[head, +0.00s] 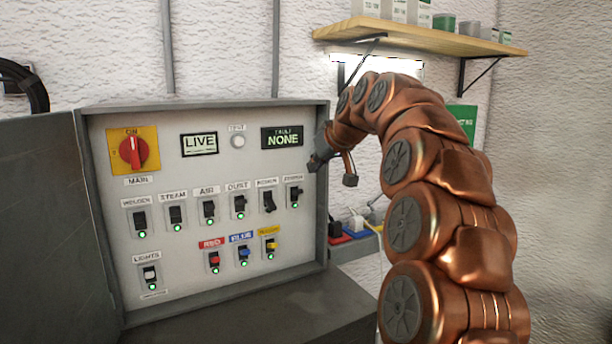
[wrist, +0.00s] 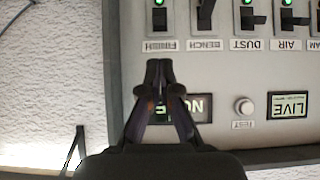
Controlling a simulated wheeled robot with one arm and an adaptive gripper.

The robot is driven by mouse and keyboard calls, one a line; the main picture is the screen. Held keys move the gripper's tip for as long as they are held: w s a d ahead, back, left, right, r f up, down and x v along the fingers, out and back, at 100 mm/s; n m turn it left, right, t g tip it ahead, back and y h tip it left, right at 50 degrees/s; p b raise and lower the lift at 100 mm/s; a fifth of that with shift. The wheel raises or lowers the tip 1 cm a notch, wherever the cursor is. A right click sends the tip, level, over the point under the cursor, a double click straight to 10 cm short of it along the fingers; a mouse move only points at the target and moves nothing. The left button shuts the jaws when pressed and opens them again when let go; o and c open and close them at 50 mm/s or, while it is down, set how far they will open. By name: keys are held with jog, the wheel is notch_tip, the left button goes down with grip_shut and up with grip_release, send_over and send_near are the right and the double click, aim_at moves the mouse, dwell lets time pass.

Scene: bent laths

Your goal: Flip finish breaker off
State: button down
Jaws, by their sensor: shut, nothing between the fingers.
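The finish breaker (head: 294,193) is the rightmost black switch in the upper breaker row of the grey panel, with a green lamp lit below it. In the upside-down wrist view the finish breaker (wrist: 160,17) is at the top, above its FINISH label (wrist: 161,45). My gripper (head: 314,164) is beside the panel's upper right part, above the finish breaker in the head view. In the wrist view my gripper (wrist: 158,66) is shut and empty, its tips just short of the label in the picture. I cannot tell whether they touch the panel.
The bench breaker (wrist: 205,14) stands right beside it with no lit lamp; the dust breaker (wrist: 247,18) is lit. The red main switch (head: 133,152), LIVE display (head: 200,144) and NONE display (head: 283,138) are above. A wooden shelf (head: 420,36) hangs at upper right.

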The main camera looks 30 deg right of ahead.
aim_at(297, 193)
jog(key=p+x, duration=0.3)
jog(key=x, duration=0.6)
jog(key=shift+w+f, duration=0.2)
jog(key=shift+f, duration=0.05)
